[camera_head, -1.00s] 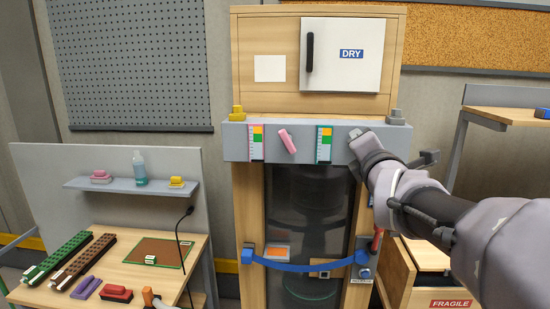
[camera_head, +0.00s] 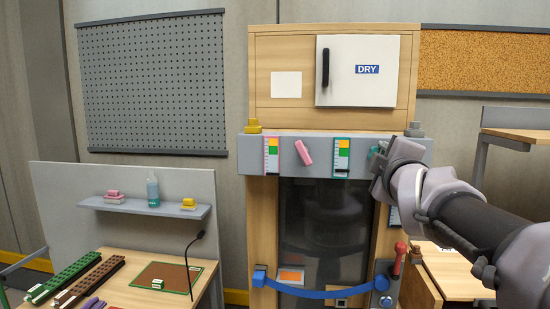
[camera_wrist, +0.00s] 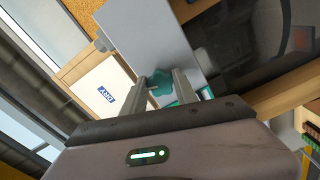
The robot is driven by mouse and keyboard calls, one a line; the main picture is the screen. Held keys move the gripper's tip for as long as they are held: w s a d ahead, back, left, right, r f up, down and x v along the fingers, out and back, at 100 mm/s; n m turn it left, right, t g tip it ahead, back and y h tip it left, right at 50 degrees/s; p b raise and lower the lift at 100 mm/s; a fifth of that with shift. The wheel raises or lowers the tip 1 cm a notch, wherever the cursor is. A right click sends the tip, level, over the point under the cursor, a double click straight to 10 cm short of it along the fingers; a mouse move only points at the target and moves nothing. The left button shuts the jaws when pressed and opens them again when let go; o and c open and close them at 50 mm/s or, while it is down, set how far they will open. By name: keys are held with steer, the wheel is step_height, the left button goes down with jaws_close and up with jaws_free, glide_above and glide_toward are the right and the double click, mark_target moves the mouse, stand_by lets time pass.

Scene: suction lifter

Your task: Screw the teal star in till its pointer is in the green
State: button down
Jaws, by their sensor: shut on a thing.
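The teal star (camera_wrist: 160,82) is a knob on the front of the grey bar (camera_head: 285,143), seen between my fingers in the wrist view. In the head view only a bit of teal (camera_head: 375,150) shows beside my gripper (camera_head: 380,163), which hides most of it. My gripper (camera_wrist: 161,79) is shut on the star.
A pink knob (camera_head: 303,153) and a pink-edged gauge (camera_head: 271,156) sit further left on the bar. A red-handled lever (camera_head: 399,257) stands below my wrist. A bench (camera_head: 130,285) with blocks is at left.

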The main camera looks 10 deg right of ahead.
steer(key=shift+w+a+r+m, duration=0.1)
steer(key=shift+a+m, duration=0.1)
steer(key=shift+m, duration=8.2)
steer(key=shift+a+m, duration=0.15)
steer(key=shift+m, duration=8.25)
steer(key=shift+m, duration=0.3)
steer(key=c, duration=1)
jaws_free()
steer(key=shift+o, duration=0.2)
